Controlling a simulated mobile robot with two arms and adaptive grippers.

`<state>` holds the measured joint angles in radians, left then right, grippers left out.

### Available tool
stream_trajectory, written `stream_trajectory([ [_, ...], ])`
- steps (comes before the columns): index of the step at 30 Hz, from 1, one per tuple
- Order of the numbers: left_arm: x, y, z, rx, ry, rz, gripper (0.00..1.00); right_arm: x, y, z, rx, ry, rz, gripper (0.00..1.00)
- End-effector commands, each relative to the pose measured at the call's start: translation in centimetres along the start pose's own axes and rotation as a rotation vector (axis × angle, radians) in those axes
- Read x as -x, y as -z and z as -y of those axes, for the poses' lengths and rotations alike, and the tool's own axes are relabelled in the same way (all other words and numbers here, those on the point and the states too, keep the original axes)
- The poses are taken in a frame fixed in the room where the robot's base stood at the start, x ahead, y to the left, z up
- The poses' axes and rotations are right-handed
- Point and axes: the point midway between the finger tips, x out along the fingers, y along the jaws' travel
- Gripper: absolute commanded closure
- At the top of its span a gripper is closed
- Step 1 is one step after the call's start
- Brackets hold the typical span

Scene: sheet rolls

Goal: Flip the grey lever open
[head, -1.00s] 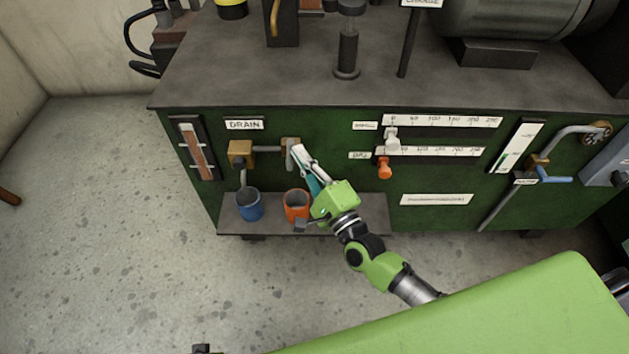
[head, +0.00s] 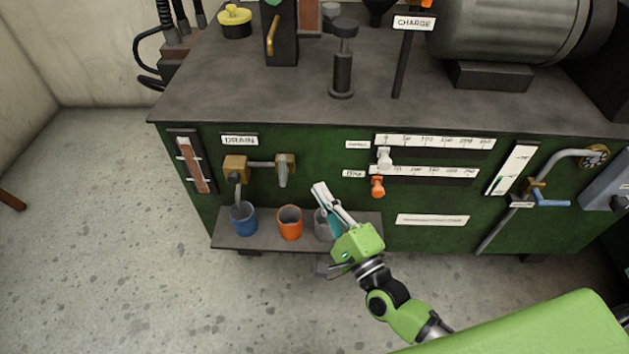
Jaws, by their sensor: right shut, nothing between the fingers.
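The grey lever (head: 284,171) is on the green front panel under the DRAIN label (head: 239,140). It hangs downward at the right end of a grey rod, which runs to a brass valve block (head: 236,167). A spout bends down from the block over the blue cup (head: 243,217). My right gripper (head: 321,190) is to the right of the lever and a little lower, apart from it. Its fingers are shut and empty, pointing up and left. My left gripper is not in view.
An orange cup (head: 290,222) and a grey cup (head: 322,224), partly hidden by my gripper, share the small shelf (head: 265,239) with the blue cup. White (head: 384,157) and orange (head: 377,186) slider knobs project from the panel on the right.

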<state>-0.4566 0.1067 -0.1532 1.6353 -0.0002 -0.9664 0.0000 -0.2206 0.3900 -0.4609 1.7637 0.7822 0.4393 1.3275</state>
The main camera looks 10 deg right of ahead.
Motion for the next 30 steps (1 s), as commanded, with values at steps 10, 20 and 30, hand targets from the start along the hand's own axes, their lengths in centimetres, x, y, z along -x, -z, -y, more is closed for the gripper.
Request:
stream_trajectory([
  [10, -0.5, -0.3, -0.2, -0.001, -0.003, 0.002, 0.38, 4.0, -0.1, 0.6, 0.000, -0.001, 0.000, 1.00],
  [20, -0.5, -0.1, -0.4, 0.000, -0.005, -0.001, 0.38, 4.2, -0.1, 0.7, 0.000, 0.000, 0.000, 1.00],
  [30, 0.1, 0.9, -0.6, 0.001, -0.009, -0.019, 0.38, 4.0, -0.6, 0.4, 0.025, -0.020, 0.011, 1.00],
])
